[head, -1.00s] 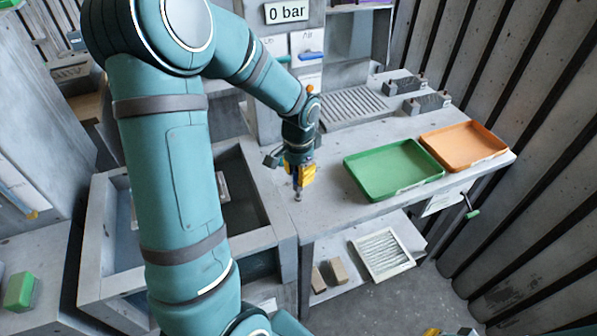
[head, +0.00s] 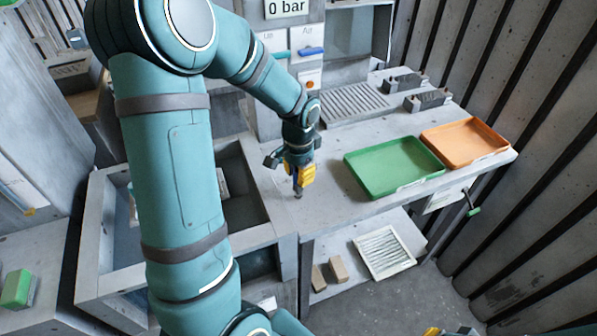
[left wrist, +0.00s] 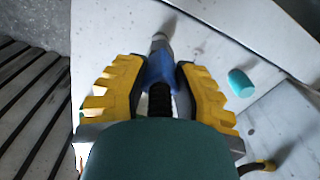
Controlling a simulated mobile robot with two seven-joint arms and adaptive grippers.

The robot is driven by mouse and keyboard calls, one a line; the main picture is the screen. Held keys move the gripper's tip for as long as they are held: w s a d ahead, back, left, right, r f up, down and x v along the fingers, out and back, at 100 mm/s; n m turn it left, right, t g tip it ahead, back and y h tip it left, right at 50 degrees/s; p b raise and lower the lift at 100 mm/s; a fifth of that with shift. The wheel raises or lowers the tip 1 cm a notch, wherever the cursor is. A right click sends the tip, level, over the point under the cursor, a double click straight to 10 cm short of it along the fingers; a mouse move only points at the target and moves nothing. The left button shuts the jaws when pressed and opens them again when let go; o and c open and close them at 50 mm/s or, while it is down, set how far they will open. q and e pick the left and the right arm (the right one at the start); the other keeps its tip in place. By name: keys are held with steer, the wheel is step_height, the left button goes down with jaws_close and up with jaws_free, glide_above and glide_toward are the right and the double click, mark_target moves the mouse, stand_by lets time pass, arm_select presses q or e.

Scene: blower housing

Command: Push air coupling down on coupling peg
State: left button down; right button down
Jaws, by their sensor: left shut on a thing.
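My left gripper (head: 298,178) is over the bench near its front left corner, pointing down, with yellow fingers. In the left wrist view its fingers (left wrist: 157,88) close around the blue air coupling (left wrist: 158,68), with a black ribbed hose behind it. A grey metal tip (left wrist: 160,42) shows beyond the coupling. In the head view a small grey metal end (head: 298,193), likely the coupling peg, shows right below the fingers at the bench surface. I cannot tell how far the coupling sits on it. A bit of yellow, perhaps my right gripper (head: 434,331), shows at the bottom edge.
A green tray (head: 393,167) and an orange tray (head: 465,143) lie right of the gripper on the bench. A sunken bin (head: 262,237) is at the left. A teal cylinder (left wrist: 240,83) shows beside the fingers in the wrist view.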

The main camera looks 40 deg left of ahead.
arm_select(q)
steer(key=shift+f, duration=0.2)
stand_by(0.3)
steer(key=shift+f+b, duration=0.35)
steer(key=shift+b, duration=0.05)
steer(key=shift+f, duration=0.35)
stand_by(0.8)
steer(key=c, duration=0.7)
jaws_free()
steer(key=shift+c, duration=0.2)
steer(key=shift+r, duration=0.1)
step_height(320, 180, up, 12)
steer(key=shift+f, duration=0.1)
